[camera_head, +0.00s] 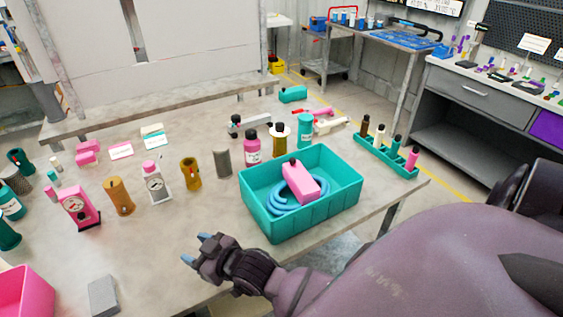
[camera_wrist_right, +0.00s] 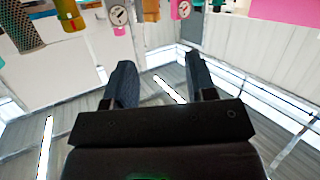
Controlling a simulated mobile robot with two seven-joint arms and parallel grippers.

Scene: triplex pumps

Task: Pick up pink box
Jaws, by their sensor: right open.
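A pink box (camera_head: 300,181) with a dark cap-like part on top lies tilted on a coil of blue hose (camera_head: 283,208) inside the teal bin (camera_head: 300,219) on the table. Smaller pink boxes (camera_head: 87,152) sit at the left back of the table. My right gripper (camera_head: 196,250) is open and empty near the table's front edge, left of and nearer than the teal bin. Its two dark fingers also show apart in the right wrist view (camera_wrist_right: 158,72), with nothing between them. My left gripper is not in view.
Gauges, bottles and cylinders stand across the table's middle, including a pink gauge (camera_head: 78,208) and a pink bottle (camera_head: 252,148). A teal rack (camera_head: 385,161) is at the right edge. A pink bin (camera_head: 25,292) and grey block (camera_head: 103,295) are front left. The front middle is clear.

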